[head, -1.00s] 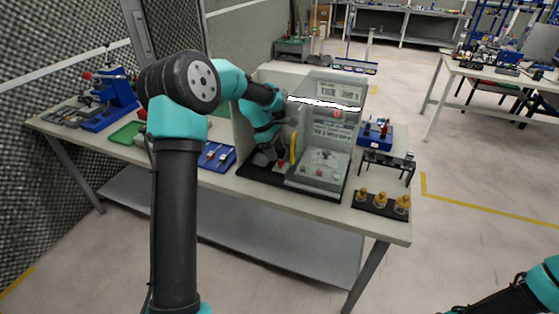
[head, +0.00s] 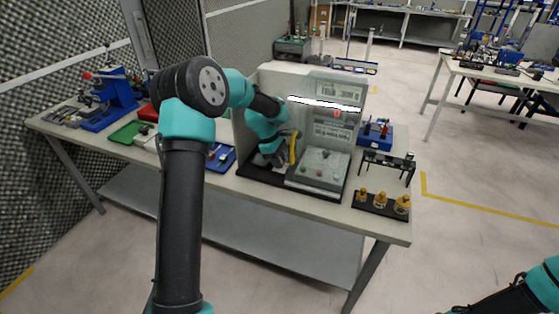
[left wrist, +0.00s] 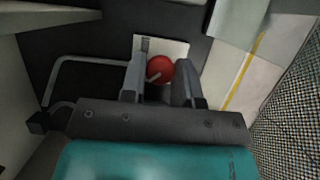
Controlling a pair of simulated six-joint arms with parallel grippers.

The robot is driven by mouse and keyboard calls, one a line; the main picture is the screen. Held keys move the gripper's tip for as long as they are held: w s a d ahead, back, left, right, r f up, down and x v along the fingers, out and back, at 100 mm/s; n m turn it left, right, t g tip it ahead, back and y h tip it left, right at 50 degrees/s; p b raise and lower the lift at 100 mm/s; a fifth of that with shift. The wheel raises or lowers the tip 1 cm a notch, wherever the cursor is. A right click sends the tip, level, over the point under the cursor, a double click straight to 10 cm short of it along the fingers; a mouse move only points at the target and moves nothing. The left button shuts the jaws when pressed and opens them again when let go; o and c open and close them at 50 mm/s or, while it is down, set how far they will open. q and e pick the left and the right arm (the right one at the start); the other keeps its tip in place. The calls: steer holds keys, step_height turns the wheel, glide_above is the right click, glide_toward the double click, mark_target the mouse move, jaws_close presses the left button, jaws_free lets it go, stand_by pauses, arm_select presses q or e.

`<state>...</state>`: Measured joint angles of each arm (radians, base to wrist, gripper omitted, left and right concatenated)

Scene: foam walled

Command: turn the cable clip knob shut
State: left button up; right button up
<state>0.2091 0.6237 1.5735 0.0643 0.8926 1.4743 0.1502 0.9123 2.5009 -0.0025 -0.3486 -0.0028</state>
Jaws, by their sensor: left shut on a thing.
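The red cable clip knob (left wrist: 160,70) is round, with a pale line across its face. It sits in front of a white plate (left wrist: 176,47) in the left wrist view. My left gripper (left wrist: 160,82) has one finger on each side of the knob and is shut on it. In the head view my left gripper (head: 266,160) is low inside the grey walled station, at its left end. The knob is hidden there behind the gripper. My right gripper is outside both views.
A yellow handle (head: 293,148) stands just right of my left gripper. A grey box with a clear lid (head: 320,168) is beside it. A light side wall (head: 243,142) stands left of the gripper. Blue and green trays lie farther left on the bench.

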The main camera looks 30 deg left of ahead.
arm_select(q)
steer(key=c, duration=0.3)
steer(key=shift+c, duration=0.2)
steer(key=shift+m, duration=0.3)
steer(key=shift+w+m+g, duration=0.1)
steer(key=shift+m+g, duration=0.5)
steer(key=shift+m, duration=0.7)
steer(key=shift+w+m+g, duration=0.1)
steer(key=shift+m+g, duration=0.5)
steer(key=shift+m, duration=0.7)
steer(key=shift+s, duration=0.1)
steer(key=o, duration=0.9)
steer(key=shift+o, duration=0.2)
steer(key=v, duration=1.7)
steer(key=shift+d+r, duration=0.2)
steer(key=shift+r, duration=0.1)
